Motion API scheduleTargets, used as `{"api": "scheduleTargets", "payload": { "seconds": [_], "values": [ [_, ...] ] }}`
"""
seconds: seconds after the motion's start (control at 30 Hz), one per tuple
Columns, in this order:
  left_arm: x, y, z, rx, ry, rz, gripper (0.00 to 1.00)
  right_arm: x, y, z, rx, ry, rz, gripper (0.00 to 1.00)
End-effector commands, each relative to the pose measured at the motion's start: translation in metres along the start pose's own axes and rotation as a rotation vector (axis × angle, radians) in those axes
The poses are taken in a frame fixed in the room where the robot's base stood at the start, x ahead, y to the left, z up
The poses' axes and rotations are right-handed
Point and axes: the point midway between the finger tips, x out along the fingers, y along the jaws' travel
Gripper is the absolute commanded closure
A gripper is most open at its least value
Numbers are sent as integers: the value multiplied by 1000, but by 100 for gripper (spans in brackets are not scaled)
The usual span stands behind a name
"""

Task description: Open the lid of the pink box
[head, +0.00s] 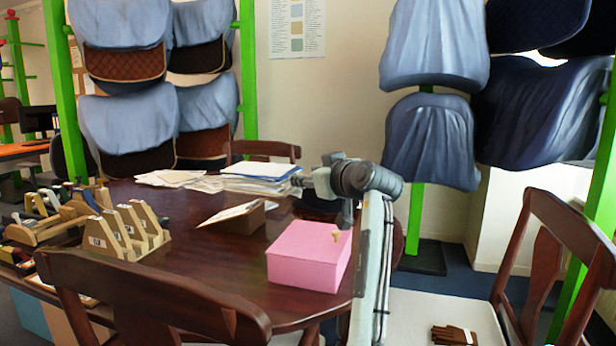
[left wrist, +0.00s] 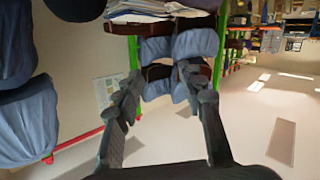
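The pink box (head: 305,258) stands on the dark round table near its right edge, with its lid shut. A small tan knob or tab (head: 336,236) shows on top of the lid, toward the right. My left gripper (head: 300,181) is above and behind the box, apart from it, and points left over the paper stacks. In the left wrist view its two fingers (left wrist: 160,82) are spread wide with nothing between them. The box does not show in that view. My right gripper is in neither view.
Saddle racks stand behind.

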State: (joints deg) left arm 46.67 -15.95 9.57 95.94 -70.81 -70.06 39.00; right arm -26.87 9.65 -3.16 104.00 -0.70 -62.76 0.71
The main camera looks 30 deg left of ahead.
Motion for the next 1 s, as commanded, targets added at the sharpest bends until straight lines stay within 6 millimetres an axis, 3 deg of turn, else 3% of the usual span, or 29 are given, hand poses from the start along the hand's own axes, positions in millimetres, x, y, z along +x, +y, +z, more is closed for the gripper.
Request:
{"api": "scheduleTargets", "payload": {
  "seconds": [0.33, 0.8, 1.0],
  "values": [
    [-9, 0, 0, -1, -1, 1, 61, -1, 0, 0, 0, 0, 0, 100],
    [-100, 0, 0, 0, 0, 1, 61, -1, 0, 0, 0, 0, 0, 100],
    [-118, 0, 0, 0, 0, 1, 61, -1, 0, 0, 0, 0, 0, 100]
  ]
}}
